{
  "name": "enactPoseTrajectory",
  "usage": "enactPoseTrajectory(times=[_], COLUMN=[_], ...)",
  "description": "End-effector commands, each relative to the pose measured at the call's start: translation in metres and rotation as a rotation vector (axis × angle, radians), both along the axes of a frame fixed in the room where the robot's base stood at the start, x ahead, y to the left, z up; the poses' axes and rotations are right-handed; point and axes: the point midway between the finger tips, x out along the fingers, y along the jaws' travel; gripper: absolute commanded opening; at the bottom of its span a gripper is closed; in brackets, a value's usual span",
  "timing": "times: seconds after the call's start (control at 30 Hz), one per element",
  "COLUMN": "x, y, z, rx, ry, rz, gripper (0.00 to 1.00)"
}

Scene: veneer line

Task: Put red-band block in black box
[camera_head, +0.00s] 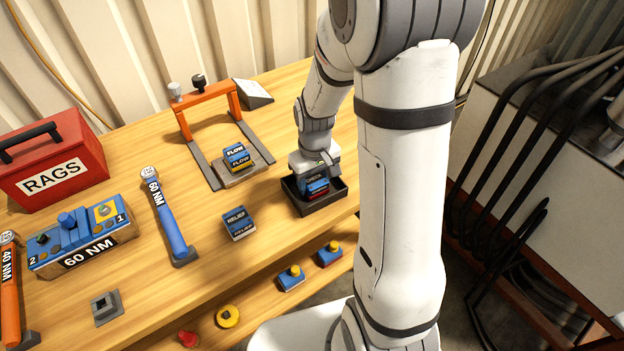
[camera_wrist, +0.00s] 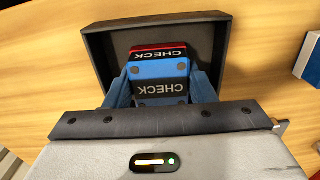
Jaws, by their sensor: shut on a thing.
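The red-band block (camera_head: 318,189) is blue with a red band and a black CHECK label. It is in my gripper (camera_head: 316,181), over the black box (camera_head: 320,207) near the table's front edge. In the wrist view the block (camera_wrist: 160,83) sits between the blue fingers of my gripper (camera_wrist: 161,90), which is shut on it. The open black box (camera_wrist: 212,50) surrounds it in that view, and its near side is hidden by my gripper. I cannot tell whether the block touches the box floor.
A blue RELIEF block (camera_head: 238,222) stands left of the box. A FLOW block (camera_head: 238,157) with a yellow band sits on a plate under the orange frame (camera_head: 208,107). A blue-handled wrench (camera_head: 168,218) lies farther left. Small blue blocks (camera_head: 291,279) are on a lower shelf.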

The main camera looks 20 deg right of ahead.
Motion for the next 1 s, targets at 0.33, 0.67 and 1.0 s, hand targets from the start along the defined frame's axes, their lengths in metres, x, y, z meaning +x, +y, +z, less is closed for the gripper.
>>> enactPoseTrajectory(times=[0.33, 0.67, 1.0], x=[0.000, 0.000, 0.001], y=[0.000, 0.001, 0.001], z=[-0.002, 0.003, 0.067], rx=[0.000, 0.000, 0.000], ry=[0.000, 0.000, -0.007], rz=[0.001, 0.001, 0.002], gripper=[0.71, 0.72, 0.72])
